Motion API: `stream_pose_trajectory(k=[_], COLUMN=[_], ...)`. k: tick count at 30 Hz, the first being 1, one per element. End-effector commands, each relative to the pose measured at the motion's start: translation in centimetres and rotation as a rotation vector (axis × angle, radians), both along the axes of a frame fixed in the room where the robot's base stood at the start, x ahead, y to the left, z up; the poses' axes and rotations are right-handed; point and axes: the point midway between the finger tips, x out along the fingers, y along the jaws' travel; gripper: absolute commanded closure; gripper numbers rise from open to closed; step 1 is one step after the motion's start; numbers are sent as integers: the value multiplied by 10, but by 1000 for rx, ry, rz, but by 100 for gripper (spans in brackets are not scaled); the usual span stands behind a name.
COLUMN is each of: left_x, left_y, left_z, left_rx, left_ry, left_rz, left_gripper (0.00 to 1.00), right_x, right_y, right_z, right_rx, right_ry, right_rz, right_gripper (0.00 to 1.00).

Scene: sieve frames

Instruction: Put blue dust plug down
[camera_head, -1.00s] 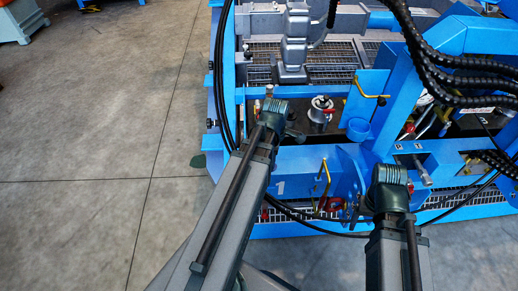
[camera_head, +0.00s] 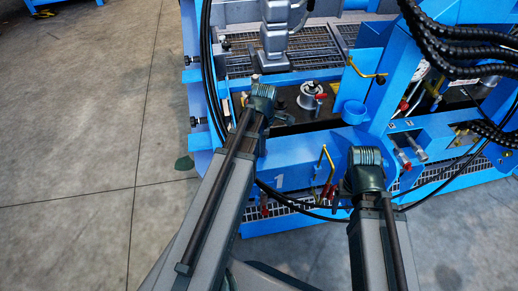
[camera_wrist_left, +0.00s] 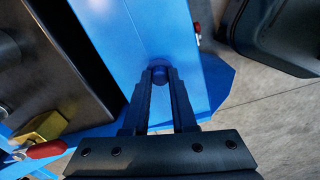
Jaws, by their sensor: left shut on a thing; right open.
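A small blue dust plug (camera_wrist_left: 159,74) is between the fingertips of my left gripper (camera_wrist_left: 160,82) in the left wrist view, against a blue surface of the machine. The fingers are shut on it and hide part of it. I cannot tell whether the plug touches that surface. In the head view my left gripper (camera_head: 261,98) is at the front left of the blue machine (camera_head: 290,152), and its fingertips and the plug are hidden. My right gripper (camera_head: 364,168) is open in front of the machine's front beam, with its fingers mostly hidden by the wrist.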

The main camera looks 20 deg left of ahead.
Motion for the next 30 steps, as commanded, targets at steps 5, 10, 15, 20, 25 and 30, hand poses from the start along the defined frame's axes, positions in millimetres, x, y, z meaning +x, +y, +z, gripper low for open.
stream_pose_trajectory(k=[5, 10, 15, 20, 25, 30], left_x=[0, 0, 0, 0, 0, 0], left_y=[-1, -1, -1, -1, -1, -1], left_z=[-1, -3, -4, -4, -3, 1], left_rx=[0, 0, 0, 0, 0, 0], left_ry=[0, 0, 0, 0, 0, 0], left_rz=[0, 0, 0, 0, 0, 0], left_gripper=[100, 100, 55, 45, 45, 45], right_x=[0, 0, 0, 0, 0, 0], right_y=[0, 0, 0, 0, 0, 0], right_z=[-1, -3, -3, -3, -3, 1], right_rx=[-1, -1, -1, -1, -1, -1], right_ry=[0, 0, 0, 0, 0, 0], right_rz=[0, 0, 0, 0, 0, 0], right_gripper=[21, 21, 21, 21, 21, 21])
